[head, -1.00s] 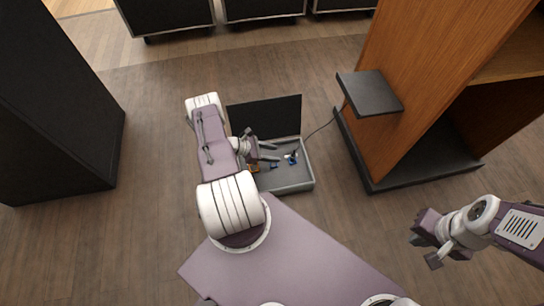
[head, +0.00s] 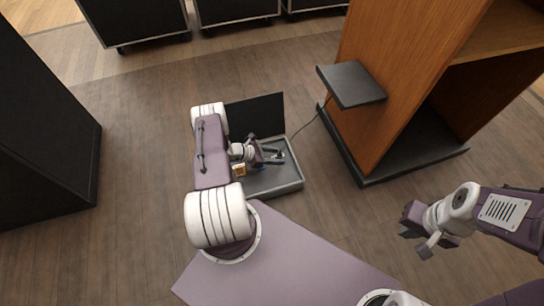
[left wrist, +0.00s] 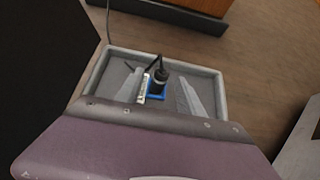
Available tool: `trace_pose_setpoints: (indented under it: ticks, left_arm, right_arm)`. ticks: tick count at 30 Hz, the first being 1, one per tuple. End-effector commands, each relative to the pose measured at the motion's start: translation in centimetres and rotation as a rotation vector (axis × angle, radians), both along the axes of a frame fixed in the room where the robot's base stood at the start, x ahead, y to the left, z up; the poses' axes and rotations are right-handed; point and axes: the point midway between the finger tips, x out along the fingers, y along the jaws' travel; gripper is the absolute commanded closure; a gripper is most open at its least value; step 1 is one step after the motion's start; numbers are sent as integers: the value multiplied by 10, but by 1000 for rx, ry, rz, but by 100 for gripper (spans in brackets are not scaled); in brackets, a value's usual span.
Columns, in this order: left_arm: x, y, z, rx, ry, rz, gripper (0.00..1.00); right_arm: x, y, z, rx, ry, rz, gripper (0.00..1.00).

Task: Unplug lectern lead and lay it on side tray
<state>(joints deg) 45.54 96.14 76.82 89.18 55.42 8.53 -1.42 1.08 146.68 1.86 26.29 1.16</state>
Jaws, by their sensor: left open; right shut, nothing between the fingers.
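A black plug (left wrist: 160,76) with a blue part (left wrist: 156,95) at its base stands in an open grey floor box (left wrist: 208,71). The box also shows in the head view (head: 285,188). The thin dark lead (head: 307,124) runs from the box towards the wooden lectern (head: 395,80). The side tray (head: 352,84) is a dark, empty shelf on the lectern's side. My left gripper (head: 275,156) is open, low over the box. In the left wrist view its fingers appear on either side of the plug; contact is not clear. My right gripper (head: 410,228) is shut and empty, away over the floor.
The box's black lid (head: 256,115) stands raised at its back edge. A small pale block (left wrist: 143,88) sits beside the plug. A large black cabinet (head: 45,130) stands at left and black cases (head: 135,20) at the back.

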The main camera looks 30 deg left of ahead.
Motion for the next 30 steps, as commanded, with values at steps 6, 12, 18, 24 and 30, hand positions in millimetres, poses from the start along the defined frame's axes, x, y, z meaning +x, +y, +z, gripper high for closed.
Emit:
trace_pose_setpoints:
  ticks: [6,12,18,24,30]
  left_arm:
    - [0,0,0,0,0,0,80]
    - [0,0,0,0,0,0,100]
    - [0,0,2,0,0,-1,100]
    - [0,0,9,0,0,-1,100]
    - [0,0,22,0,0,-1,100]
  right_arm:
    - [0,0,0,0,0,0,100]
    - [0,0,0,0,0,0,100]
    - [0,0,2,0,0,0,100]
    - [0,0,8,0,0,0,100]
    - [0,0,20,0,0,0,100]
